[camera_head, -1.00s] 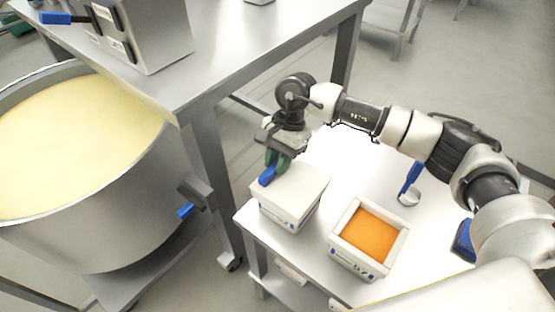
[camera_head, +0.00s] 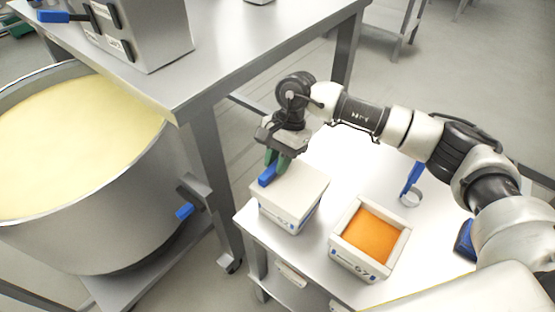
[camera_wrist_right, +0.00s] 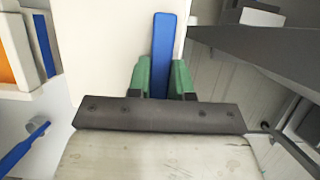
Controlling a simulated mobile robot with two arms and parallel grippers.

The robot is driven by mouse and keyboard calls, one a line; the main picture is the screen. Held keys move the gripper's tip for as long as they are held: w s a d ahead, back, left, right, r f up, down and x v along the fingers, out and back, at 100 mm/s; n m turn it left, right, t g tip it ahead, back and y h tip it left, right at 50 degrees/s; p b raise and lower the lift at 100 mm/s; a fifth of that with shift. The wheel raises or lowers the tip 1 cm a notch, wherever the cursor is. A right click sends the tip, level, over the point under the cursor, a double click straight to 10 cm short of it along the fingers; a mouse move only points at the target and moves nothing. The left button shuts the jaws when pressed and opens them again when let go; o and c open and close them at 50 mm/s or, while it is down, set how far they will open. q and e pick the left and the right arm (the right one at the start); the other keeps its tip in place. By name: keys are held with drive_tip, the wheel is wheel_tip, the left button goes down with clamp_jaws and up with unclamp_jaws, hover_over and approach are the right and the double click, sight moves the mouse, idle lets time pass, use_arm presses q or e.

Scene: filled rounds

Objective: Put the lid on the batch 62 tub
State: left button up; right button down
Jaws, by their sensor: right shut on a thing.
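A white tub (camera_head: 287,219) stands on the small white table, its label partly readable and appearing to end in 2. A white lid (camera_head: 292,188) with a blue handle (camera_head: 267,175) covers its top; I cannot tell whether it is fully seated. My right gripper (camera_head: 276,162) is shut on the blue handle at the lid's left edge. In the right wrist view, the green fingertips (camera_wrist_right: 160,78) hold both sides of the handle. My left gripper is not in view.
An open tub (camera_head: 347,262) labelled 67, with orange filling, stands close to the right. A blue-handled scoop (camera_head: 412,180) lies behind it. A large vat (camera_head: 95,235) of pale yellow liquid is at left, beside a steel table (camera_head: 225,70).

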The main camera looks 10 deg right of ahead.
drive_tip(key=shift+f+b, duration=0.2)
drive_tip(key=shift+b, duration=0.1)
drive_tip(key=shift+c, duration=2.3)
unclamp_jaws()
drive_tip(key=shift+r, duration=0.15)
drive_tip(key=shift+r+p, duration=1.15)
drive_tip(key=shift+r, duration=2.3)
drive_tip(key=shift+f, duration=0.1)
